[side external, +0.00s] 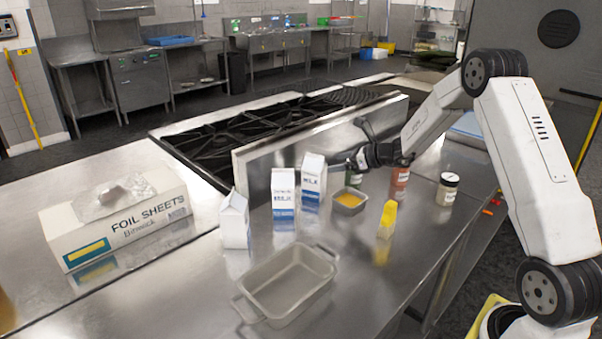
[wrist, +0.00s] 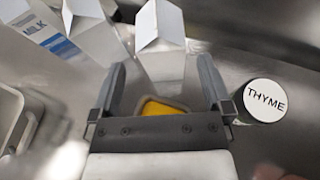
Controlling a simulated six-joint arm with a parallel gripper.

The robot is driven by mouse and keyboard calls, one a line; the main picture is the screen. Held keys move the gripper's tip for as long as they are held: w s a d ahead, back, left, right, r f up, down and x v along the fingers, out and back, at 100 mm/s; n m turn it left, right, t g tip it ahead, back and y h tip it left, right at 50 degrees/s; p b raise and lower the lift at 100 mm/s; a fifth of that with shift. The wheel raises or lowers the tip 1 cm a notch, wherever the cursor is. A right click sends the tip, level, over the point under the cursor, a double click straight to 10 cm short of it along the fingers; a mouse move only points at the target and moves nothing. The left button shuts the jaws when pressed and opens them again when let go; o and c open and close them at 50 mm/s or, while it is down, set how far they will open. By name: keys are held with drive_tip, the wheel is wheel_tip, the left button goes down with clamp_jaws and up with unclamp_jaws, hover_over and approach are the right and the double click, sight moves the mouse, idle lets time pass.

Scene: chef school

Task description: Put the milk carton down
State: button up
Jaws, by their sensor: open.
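Three white and blue milk cartons stand on the steel counter in the side view: one at the left (side external: 235,222), one in the middle (side external: 283,200) and one at the right (side external: 313,182). My gripper (side external: 357,160) is to the right of the right carton, apart from the cartons. In the wrist view my gripper (wrist: 160,63) is open, its fingers spread. A plain white carton face (wrist: 162,45) lies ahead, beyond the fingertips. A carton marked MILK (wrist: 42,38) and another carton (wrist: 92,22) are to its left. Nothing is held.
A small bowl with yellow contents (wrist: 142,106) lies below the fingers, and a THYME jar (wrist: 264,101) is close to the right finger.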

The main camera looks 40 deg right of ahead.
drive_tip(key=shift+v, duration=1.95)
drive_tip(key=s+a+f+n+g, duration=0.2)
drive_tip(key=s+a+n+g, duration=0.25)
drive_tip(key=a+n, duration=0.3)
drive_tip(key=s+a+f+n+g, duration=0.1)
drive_tip(key=s+a+n+g, duration=0.4)
drive_tip(key=a, duration=0.4)
drive_tip(key=s+a+n+h, duration=0.2)
drive_tip(key=s+n, duration=0.4)
drive_tip(key=n, duration=0.3)
drive_tip(key=s+a+n+h, duration=0.3)
drive_tip(key=s+n, duration=0.4)
drive_tip(key=n, duration=0.3)
drive_tip(key=shift+a+f, duration=0.35)
drive_tip(key=shift+f, duration=0.05)
